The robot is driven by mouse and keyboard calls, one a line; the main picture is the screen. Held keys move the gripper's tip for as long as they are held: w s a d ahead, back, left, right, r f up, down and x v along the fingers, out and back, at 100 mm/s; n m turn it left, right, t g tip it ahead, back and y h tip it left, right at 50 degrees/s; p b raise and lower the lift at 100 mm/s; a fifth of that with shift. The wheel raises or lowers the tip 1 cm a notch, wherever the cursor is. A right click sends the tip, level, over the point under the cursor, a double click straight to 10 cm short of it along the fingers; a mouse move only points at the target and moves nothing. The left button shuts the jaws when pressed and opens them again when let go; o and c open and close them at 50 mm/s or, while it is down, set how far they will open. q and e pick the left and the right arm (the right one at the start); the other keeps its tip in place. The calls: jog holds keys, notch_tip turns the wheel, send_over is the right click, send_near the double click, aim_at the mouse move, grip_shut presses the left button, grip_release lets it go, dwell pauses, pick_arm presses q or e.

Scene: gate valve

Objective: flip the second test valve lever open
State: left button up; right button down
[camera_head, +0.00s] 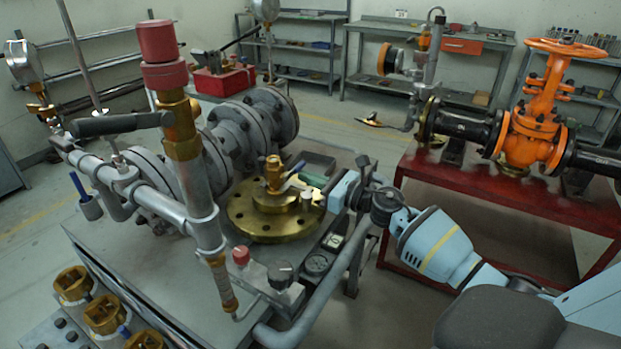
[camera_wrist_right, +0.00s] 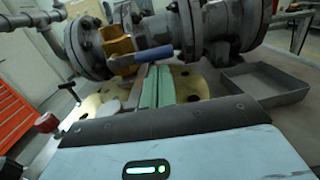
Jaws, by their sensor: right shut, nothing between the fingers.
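A brass test valve (camera_head: 273,172) stands upright on a round brass flange (camera_head: 250,216) in the head view. Its blue-handled lever (camera_head: 297,167) sticks out toward the right. In the right wrist view the blue lever (camera_wrist_right: 155,56) lies crosswise just beyond the fingertips. My right gripper (camera_head: 303,183) is shut and empty, close beside the lever. It also shows in the right wrist view (camera_wrist_right: 151,70); I cannot tell whether it touches the lever. Another blue-handled lever (camera_head: 78,186) hangs on the pipework at the left. My left gripper is not in view.
Grey flanged pipe (camera_head: 225,135) runs behind the brass valve. A vertical pipe with a red cap (camera_head: 160,60) stands to the left. A shallow grey tray (camera_wrist_right: 262,82) lies right of the lever in the wrist view. An orange valve (camera_head: 535,120) sits on a red bench.

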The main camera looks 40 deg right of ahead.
jog(key=shift+d+r+n, duration=0.1)
jog(key=shift+r+n, duration=0.05)
jog(key=shift+n, duration=0.15)
